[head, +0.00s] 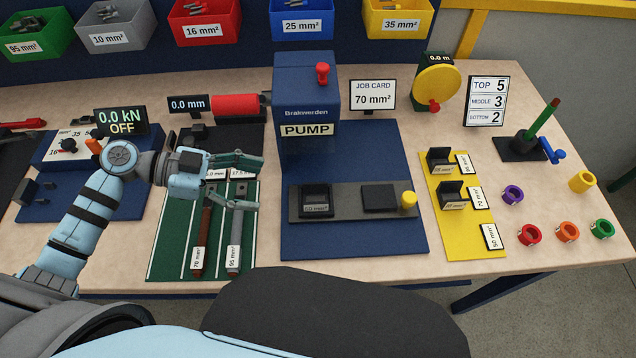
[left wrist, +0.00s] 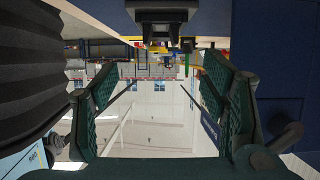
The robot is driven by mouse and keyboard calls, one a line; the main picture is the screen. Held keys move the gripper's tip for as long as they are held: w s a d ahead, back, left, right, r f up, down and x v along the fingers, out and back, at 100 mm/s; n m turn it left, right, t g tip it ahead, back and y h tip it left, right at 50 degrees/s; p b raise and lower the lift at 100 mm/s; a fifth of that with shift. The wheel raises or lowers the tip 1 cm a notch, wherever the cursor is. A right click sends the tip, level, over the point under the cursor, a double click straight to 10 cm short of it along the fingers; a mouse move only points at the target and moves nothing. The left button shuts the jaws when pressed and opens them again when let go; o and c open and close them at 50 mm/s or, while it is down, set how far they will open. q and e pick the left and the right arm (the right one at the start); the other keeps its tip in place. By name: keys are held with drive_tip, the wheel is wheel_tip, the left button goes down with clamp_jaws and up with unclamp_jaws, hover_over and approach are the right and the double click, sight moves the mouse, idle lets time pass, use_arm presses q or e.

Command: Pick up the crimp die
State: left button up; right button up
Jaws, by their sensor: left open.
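Two black crimp dies, a rear one (head: 440,160) and a front one (head: 453,194), stand on the yellow mat (head: 475,228) right of the press. Another black die-like block (head: 317,200) with a small label sits on the press's grey plate (head: 345,216). The labels on these blocks are too small to read surely. The job card (head: 373,95) reads 70 mm². My left gripper (head: 258,183) is open above the green cable mat, left of the press and well apart from the dies. Its spread fingers with nothing between them also show in the left wrist view (left wrist: 160,98).
The blue pump press (head: 306,90) stands mid-table, between my left gripper and the yellow mat. Two labelled cables (head: 201,240) lie on the green mat. Coloured rings (head: 529,235) and a post stand at right. Labelled bins (head: 206,25) line the back.

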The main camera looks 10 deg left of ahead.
sight(306, 200)
use_arm(q)
drive_tip(key=d, duration=0.2)
drive_tip(key=d+f, duration=0.1)
drive_tip(key=d, duration=0.1)
drive_tip(key=shift+p, duration=0.35)
drive_tip(key=p+x, duration=0.1)
drive_tip(key=x, duration=0.2)
drive_tip(key=w+x, duration=0.1)
drive_tip(key=x, duration=0.3)
drive_tip(key=shift+w+a+p, duration=0.1)
drive_tip(key=shift+w+p, duration=0.05)
drive_tip(key=shift+p, duration=0.2)
drive_tip(key=shift+c, duration=0.4)
use_arm(e)
drive_tip(key=r, duration=0.2)
drive_tip(key=shift+s+r, duration=0.25)
drive_tip(key=shift+r, duration=0.05)
use_arm(q)
drive_tip(key=c, duration=1.4)
